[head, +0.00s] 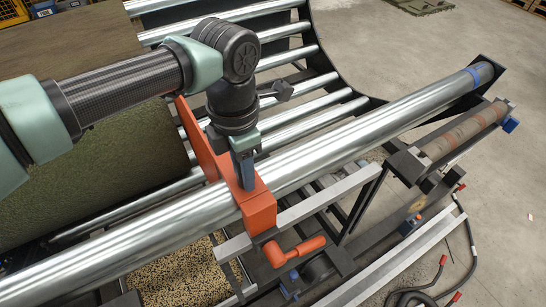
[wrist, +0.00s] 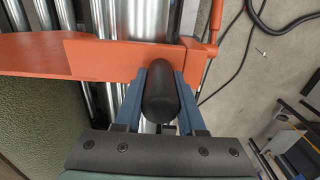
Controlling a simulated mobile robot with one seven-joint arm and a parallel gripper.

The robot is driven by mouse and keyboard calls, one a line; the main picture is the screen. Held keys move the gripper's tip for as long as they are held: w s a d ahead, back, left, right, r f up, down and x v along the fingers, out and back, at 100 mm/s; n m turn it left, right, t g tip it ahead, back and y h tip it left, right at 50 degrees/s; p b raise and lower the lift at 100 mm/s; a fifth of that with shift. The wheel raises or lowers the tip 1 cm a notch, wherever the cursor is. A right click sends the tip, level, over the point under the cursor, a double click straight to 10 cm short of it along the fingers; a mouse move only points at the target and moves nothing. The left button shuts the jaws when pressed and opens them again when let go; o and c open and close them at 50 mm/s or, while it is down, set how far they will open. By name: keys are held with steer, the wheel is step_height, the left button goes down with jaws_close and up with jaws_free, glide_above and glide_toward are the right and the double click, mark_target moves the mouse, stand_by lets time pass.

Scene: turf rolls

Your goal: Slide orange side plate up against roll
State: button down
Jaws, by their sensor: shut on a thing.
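The orange side plate (head: 205,150) sits across the shiny metal tube (head: 310,160), its block end hanging over the near side. It spans the upper part of the wrist view (wrist: 60,55). The green turf roll (head: 90,170) lies to its left, and at lower left in the wrist view (wrist: 30,120). Plate and roll edge are close; I cannot tell whether they touch. My gripper (head: 246,180) points down at the plate above the tube. In the wrist view its blue fingers (wrist: 160,95) are closed around a dark rounded grip (wrist: 160,92) beside the plate.
An orange lever (head: 295,250) sticks out below the plate's block. Several metal rollers (head: 300,95) run behind the tube. A grey frame rail (head: 325,200) lies in front of it. Black hoses (head: 440,275) lie on the concrete floor at right.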

steer(key=shift+s+a, duration=0.4)
steer(key=shift+a, duration=0.2)
steer(key=shift+s+a, duration=0.35)
steer(key=shift+a, duration=0.2)
steer(key=c, duration=0.5)
jaws_free()
steer(key=shift+d, duration=0.1)
steer(key=shift+r, duration=0.1)
step_height(320, 180, up, 13)
steer(key=b, duration=0.3)
